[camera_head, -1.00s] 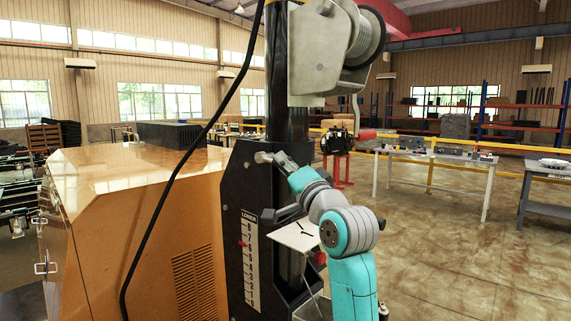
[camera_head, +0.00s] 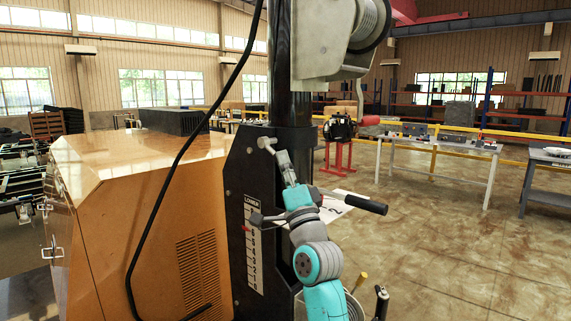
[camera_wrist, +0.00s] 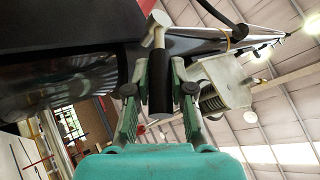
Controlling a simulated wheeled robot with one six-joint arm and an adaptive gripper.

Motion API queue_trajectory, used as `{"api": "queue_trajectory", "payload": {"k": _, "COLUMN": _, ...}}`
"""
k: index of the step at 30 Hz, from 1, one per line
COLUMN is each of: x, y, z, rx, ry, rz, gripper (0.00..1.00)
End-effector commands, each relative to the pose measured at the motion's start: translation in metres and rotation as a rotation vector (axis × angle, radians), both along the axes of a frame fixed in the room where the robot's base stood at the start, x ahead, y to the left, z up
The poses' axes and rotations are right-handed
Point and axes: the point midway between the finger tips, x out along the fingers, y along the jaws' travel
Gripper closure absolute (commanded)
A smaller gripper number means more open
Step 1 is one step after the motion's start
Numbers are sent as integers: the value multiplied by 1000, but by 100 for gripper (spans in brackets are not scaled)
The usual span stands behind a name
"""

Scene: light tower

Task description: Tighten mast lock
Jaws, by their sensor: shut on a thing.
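The mast lock (camera_head: 266,143) is a pale metal lever at the top of the black mast housing (camera_head: 258,180). In the wrist view the lock's pale T-shaped end (camera_wrist: 157,22) shows above a dark cylindrical grip (camera_wrist: 160,85). My gripper (camera_head: 285,163) is shut on this lever, just below and right of its pivot. In the wrist view my gripper's two fingers (camera_wrist: 159,92) stand on either side of the dark grip. In the head view my fingers hide most of the grip. How tight the lock is cannot be seen.
A crank with a black handle (camera_head: 366,204) sticks out right, close to my arm. A winch (camera_head: 362,25) hangs on the mast above. A black cable (camera_head: 182,150) runs down over the orange cabinet (camera_head: 140,210). Open floor (camera_head: 450,250) lies to the right.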

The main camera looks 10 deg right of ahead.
Motion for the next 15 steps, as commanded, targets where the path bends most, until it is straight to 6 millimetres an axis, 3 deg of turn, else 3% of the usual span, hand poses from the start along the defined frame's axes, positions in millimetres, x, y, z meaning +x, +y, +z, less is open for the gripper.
{"api": "queue_trajectory", "payload": {"k": 9, "x": 1, "y": 0, "z": -2, "rx": 0, "ry": 2, "rz": -1, "gripper": 100}}
{"api": "queue_trajectory", "payload": {"k": 10, "x": 1, "y": 0, "z": -2, "rx": 0, "ry": 2, "rz": -1, "gripper": 75}}
{"api": "queue_trajectory", "payload": {"k": 12, "x": 1, "y": 0, "z": -2, "rx": -1, "ry": 2, "rz": 0, "gripper": 58}}
{"api": "queue_trajectory", "payload": {"k": 13, "x": 1, "y": 0, "z": -2, "rx": -1, "ry": 2, "rz": 0, "gripper": 52}}
{"api": "queue_trajectory", "payload": {"k": 15, "x": 1, "y": 0, "z": -1, "rx": 0, "ry": 2, "rz": -1, "gripper": 52}}
